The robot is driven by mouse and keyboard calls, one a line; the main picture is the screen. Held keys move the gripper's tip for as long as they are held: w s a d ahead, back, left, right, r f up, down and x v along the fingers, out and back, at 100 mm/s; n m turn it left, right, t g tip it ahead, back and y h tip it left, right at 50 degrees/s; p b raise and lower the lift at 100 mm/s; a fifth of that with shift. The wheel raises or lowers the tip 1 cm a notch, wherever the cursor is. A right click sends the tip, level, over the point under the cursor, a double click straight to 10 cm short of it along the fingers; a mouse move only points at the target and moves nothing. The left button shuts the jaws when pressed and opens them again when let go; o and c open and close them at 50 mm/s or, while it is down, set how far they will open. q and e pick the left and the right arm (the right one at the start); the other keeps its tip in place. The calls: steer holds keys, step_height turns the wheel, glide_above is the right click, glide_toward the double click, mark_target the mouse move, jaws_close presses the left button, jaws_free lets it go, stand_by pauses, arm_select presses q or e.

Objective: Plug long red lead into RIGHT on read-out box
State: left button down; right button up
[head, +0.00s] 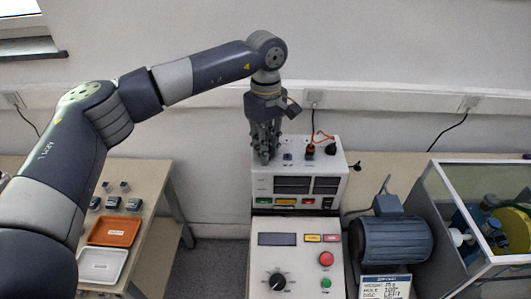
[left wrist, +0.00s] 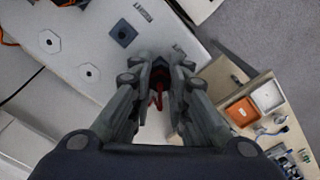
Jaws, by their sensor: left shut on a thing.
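The read-out box (head: 300,185) is white with dark displays on its front and connectors on its top. My left gripper (head: 265,155) points down over the left part of its top. In the left wrist view my left gripper (left wrist: 159,97) is shut on a red plug (left wrist: 158,76), apparently the red lead's. The fingers hide most of it, and I cannot tell whether its tip is in a socket. The box top (left wrist: 108,58) there shows a blue square piece (left wrist: 122,33) and pale hexagonal sockets. My right gripper is not in view.
An orange-red cable (head: 319,137) loops over the box's top right, near dark plugs. A control unit (head: 296,262) with a dial stands in front. A grey motor (head: 393,240) and a clear-walled case stand at right. A side table at left holds an orange tray (head: 114,231) and a white tray (head: 102,265).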

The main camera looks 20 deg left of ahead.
arm_select(q)
steer(key=shift+n, duration=0.8)
steer(key=shift+n+b, duration=0.45)
steer(key=shift+n, duration=1.55)
steer(key=shift+n, duration=0.9)
steer(key=shift+n+b, duration=0.35)
steer(key=shift+n, duration=0.75)
steer(key=shift+n, duration=1.1)
